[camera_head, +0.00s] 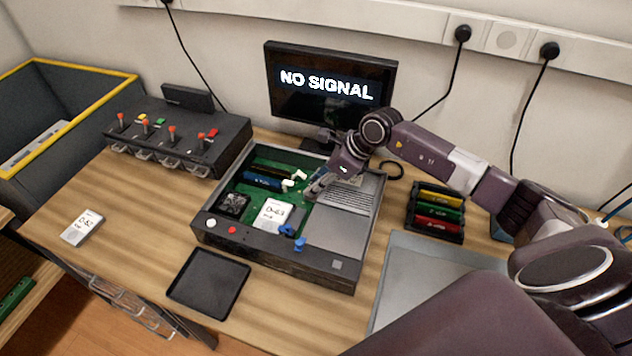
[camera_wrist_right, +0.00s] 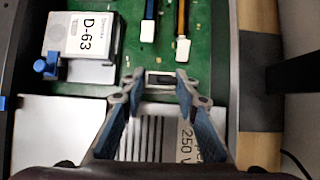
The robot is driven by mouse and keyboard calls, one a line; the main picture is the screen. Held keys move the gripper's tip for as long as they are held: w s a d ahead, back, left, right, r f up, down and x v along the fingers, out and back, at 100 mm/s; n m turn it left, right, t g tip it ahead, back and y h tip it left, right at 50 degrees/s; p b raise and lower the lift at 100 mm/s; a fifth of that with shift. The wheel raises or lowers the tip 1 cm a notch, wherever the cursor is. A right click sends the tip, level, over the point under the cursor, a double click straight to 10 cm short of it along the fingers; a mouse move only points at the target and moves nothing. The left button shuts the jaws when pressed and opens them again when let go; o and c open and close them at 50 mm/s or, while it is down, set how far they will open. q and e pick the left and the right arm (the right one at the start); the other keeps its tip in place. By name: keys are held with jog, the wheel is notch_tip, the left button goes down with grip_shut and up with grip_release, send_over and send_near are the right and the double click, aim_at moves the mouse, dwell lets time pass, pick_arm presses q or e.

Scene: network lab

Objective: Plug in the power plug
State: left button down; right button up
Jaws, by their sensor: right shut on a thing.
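My right gripper (camera_head: 314,190) reaches down into the open computer case (camera_head: 273,262) from the back right. In the right wrist view its fingertips (camera_wrist_right: 158,88) are closed on a small dark plug (camera_wrist_right: 160,79) with a pale rim, which I take to be the power plug. The plug is over the edge between the green board (camera_wrist_right: 211,40) and the grey power unit marked 250 V (camera_wrist_right: 150,135). I cannot tell whether it is seated in a socket; the fingers hide its sides. My left gripper is out of view.
A white D-63 block (camera_head: 271,214) and a blue lever (camera_head: 300,243) are in the case. A NO SIGNAL monitor (camera_head: 330,112) stands behind it. A black tray (camera_head: 208,283) lies in front, and a rack of coloured modules (camera_head: 436,212) stands right.

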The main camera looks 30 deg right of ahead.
jog(key=shift+f, duration=0.25)
jog(key=o, duration=1.1)
jog(key=shift+o, duration=1.2)
jog(key=shift+r+p, duration=2.2)
jog(key=shift+r, duration=1.85)
jog(key=shift+c, duration=0.3)
